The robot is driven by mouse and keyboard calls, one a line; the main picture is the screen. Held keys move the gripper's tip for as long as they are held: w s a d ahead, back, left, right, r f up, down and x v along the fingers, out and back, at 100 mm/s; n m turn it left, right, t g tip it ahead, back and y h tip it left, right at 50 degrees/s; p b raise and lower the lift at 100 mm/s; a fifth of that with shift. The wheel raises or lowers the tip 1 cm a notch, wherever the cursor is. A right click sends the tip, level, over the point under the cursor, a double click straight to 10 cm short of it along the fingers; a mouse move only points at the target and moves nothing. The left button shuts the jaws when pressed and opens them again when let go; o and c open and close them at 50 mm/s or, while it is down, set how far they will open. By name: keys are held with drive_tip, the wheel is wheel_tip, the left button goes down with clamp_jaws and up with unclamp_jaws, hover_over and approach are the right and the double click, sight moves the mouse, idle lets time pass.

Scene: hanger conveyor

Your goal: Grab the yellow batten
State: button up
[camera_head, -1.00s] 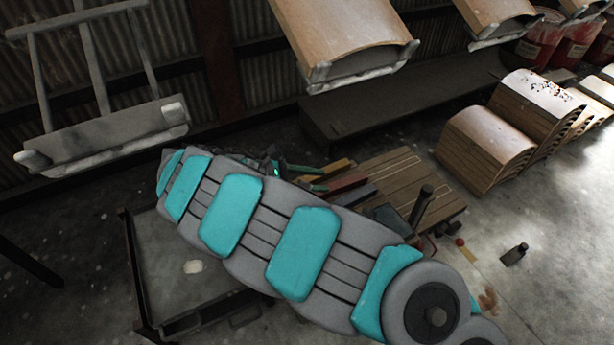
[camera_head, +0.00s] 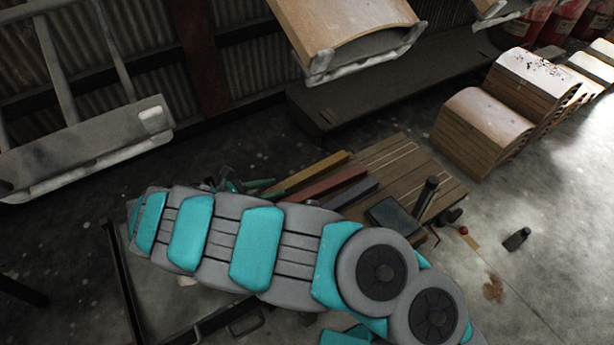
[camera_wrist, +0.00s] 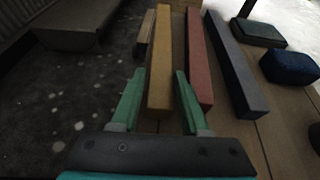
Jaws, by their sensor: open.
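The yellow batten (camera_head: 312,172) lies at the left of a row of battens on a slatted wooden platform. In the wrist view the yellow batten (camera_wrist: 160,55) runs away from me, its near end between my two green fingers. My gripper (camera_wrist: 158,78) is open, with a finger on each side of the batten in the picture and a gap showing at each side. I cannot tell whether the fingertips are down around it or still above it. In the head view my gripper (camera_head: 238,184) is at the batten's near left end, partly hidden by my arm.
A red batten (camera_wrist: 198,60) lies close to the right of the yellow one, then a grey-blue batten (camera_wrist: 235,65). A short wooden piece (camera_wrist: 145,40) is at its left. Dark boxes (camera_head: 390,215) sit farther right. A hanger (camera_head: 90,145) hangs at the left.

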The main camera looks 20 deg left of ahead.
sight(282, 186)
drive_tip(key=b+x, duration=0.1)
drive_tip(key=x, duration=0.4)
drive_tip(key=shift+w+d, duration=0.2)
drive_tip(key=shift+d, duration=0.05)
drive_tip(key=shift+c, duration=0.2)
clamp_jaws()
